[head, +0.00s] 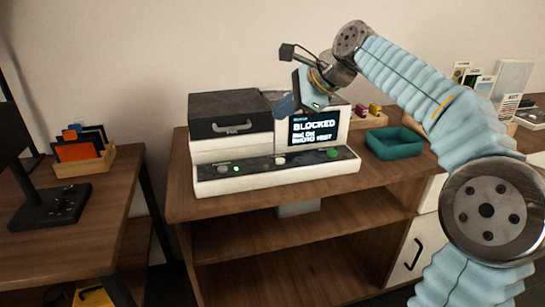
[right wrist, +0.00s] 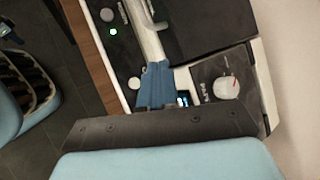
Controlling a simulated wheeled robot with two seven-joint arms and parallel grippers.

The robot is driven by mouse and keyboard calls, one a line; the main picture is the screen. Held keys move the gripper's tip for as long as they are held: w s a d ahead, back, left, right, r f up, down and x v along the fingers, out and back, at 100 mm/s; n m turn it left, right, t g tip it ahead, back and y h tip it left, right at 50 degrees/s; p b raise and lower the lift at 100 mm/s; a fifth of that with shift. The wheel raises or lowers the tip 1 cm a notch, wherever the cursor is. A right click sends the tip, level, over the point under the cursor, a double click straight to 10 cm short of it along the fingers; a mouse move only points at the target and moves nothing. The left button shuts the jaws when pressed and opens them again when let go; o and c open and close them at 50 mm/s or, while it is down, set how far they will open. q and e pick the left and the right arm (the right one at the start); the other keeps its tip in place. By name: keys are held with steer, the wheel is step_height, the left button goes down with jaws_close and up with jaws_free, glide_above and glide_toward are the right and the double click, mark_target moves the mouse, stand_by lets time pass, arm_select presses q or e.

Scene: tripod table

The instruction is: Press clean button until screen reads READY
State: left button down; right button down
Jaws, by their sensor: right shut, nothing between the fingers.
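A white-and-black machine (head: 225,142) stands on the wooden table. Its screen (head: 313,131) reads "BLOCKED" above smaller lines I cannot read for sure. The front strip carries a grey button (head: 223,170), a small lit green light (head: 236,169), a pale button (head: 279,161) and a green button (head: 332,153). I cannot read which is the clean button. My right gripper (head: 287,105) is shut and empty, above the machine by the screen's left edge. In the right wrist view its blue part (right wrist: 156,86) covers part of the machine.
A side table at left bears a box of coloured cards (head: 84,160) and a dark stand. The right wrist view shows a dial (right wrist: 226,88) with a red mark.

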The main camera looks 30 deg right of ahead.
steer(key=b, duration=0.1)
glide_above(283, 161)
step_height(283, 161, down, 5)
steer(key=shift+f, duration=0.1)
step_height(283, 161, down, 2)
steer(key=shift+b, duration=1.1)
steer(key=shift+f+b, duration=0.55)
steer(key=shift+f, duration=0.3)
steer(key=shift+f, duration=0.15)
stand_by(0.4)
steer(key=shift+f, duration=0.25)
